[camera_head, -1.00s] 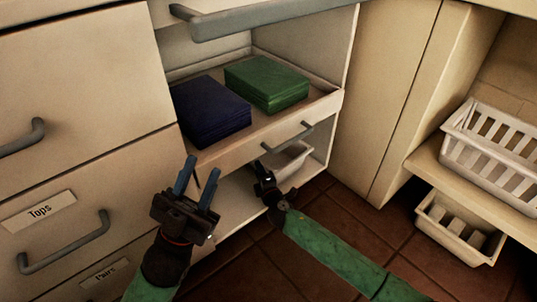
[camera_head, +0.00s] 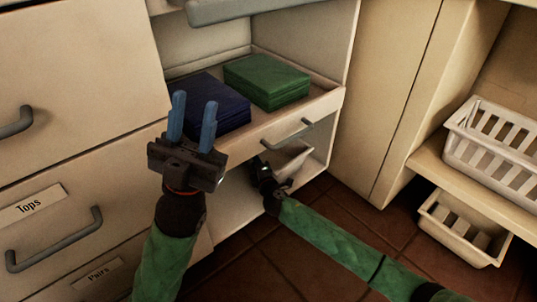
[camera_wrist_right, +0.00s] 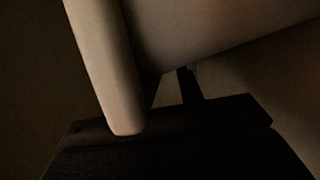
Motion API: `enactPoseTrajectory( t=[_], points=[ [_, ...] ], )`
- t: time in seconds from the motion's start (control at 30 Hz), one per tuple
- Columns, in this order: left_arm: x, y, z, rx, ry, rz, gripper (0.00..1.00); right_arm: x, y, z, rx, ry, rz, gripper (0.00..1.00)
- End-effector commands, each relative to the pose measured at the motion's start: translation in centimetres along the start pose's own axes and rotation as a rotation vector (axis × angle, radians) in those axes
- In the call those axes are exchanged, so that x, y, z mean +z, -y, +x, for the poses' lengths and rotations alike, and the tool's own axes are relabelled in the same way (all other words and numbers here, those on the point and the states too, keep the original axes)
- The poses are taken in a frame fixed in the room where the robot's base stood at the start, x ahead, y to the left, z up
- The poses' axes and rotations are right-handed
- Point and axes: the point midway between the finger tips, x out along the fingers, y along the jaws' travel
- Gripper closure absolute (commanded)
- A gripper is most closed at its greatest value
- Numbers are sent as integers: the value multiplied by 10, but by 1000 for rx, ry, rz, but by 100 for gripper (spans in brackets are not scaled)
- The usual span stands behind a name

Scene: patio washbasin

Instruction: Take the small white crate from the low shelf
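The small white crate (camera_head: 291,158) is on the low shelf under the open drawer, partly hidden by the drawer front and my right gripper. My right gripper (camera_head: 259,166) is at the crate's near left side, its fingertips in shadow. In the right wrist view, a pale bar (camera_wrist_right: 103,65), probably part of the crate, crosses close in front of the gripper's dark body. One dark finger (camera_wrist_right: 189,86) shows beside it; whether it is closed on the bar is unclear. My left gripper (camera_head: 192,120) is open and empty, pointing up before the drawer.
The drawer (camera_head: 245,146) above holds a dark blue stack (camera_head: 222,105) and a green stack (camera_head: 266,82). At right, a white slatted basket (camera_head: 500,152) stands on a shelf, with another white basket (camera_head: 463,229) below. Tiled floor (camera_head: 330,215) lies open between the cabinets.

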Motion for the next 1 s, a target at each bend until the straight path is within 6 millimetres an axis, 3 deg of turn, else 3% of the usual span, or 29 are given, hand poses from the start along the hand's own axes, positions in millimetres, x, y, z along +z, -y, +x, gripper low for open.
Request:
enactPoseTrajectory(
  t=[0.17, 0.37, 0.53, 1.0],
  points=[
    [-4, 2, 11, -8, -33, 8, 68, 0, 1, 2, -1, 0, 0, 64],
    [-3, 2, 8, -6, -25, 9, 68, 0, 0, 2, -1, 0, 0, 66],
    [-2, 2, 6, -3, -18, 10, 68, 0, 0, 2, -1, 0, 0, 99],
    [-2, 3, 8, -5, -17, 8, 68, 0, -1, 2, 0, 1, 0, 100]
  ],
)
